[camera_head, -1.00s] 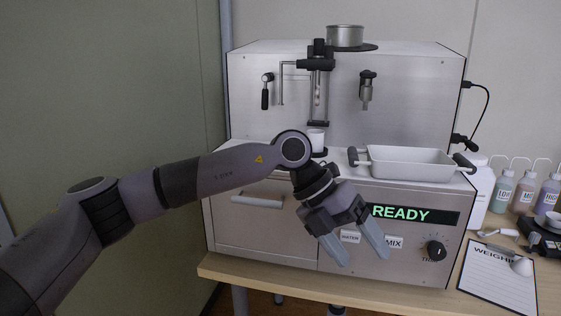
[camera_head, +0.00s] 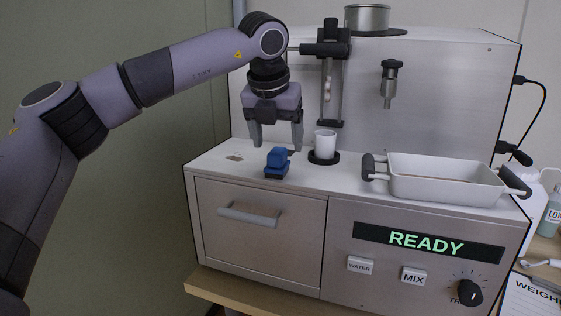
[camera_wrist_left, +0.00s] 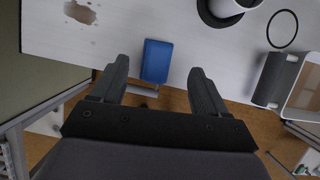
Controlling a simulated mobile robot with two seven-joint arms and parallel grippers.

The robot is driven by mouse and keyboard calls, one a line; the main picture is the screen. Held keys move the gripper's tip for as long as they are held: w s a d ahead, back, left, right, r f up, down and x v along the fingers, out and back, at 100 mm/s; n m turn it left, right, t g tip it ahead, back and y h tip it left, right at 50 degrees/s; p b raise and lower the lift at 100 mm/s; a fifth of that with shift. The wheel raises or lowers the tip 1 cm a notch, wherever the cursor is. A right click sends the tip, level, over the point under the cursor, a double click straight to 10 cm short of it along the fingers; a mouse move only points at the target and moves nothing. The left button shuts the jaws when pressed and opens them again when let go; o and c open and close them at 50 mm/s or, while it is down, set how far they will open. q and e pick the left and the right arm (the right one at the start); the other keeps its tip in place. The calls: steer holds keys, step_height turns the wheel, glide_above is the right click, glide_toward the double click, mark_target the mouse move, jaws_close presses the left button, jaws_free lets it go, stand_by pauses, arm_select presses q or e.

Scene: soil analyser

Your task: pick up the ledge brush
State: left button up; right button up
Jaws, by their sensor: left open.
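The ledge brush (camera_head: 277,164), a small blue block-shaped brush with a darker base, stands on the machine's white ledge (camera_head: 215,163). In the left wrist view the blue brush (camera_wrist_left: 157,61) lies ahead, between the lines of the two fingers. My left gripper (camera_head: 277,146) is open and empty, pointing down just above and behind the brush in the head view. Its fingers also show in the left wrist view (camera_wrist_left: 157,82), spread on either side of the brush's near end. I cannot tell the exact height gap. My right gripper is not in view.
A white cup (camera_head: 325,143) on a black round base stands just right of the brush. A white tray with dark handles (camera_head: 445,178) sits farther right on the ledge. A brown stain (camera_head: 236,156) lies left of the brush. The drawer front (camera_head: 258,230) is below.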

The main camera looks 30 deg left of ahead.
mark_target(276, 151)
arm_select(q)
steer(key=x, duration=0.4)
steer(key=shift+s+a, duration=0.15)
steer(key=shift+s, duration=0.25)
steer(key=shift+w+f, duration=0.25)
steer(key=shift+f, duration=0.3)
jaws_close()
steer(key=shift+r, duration=0.1)
step_height(276, 151, up, 10)
steer(key=shift+f+p, duration=0.1)
steer(key=shift+p, duration=0.35)
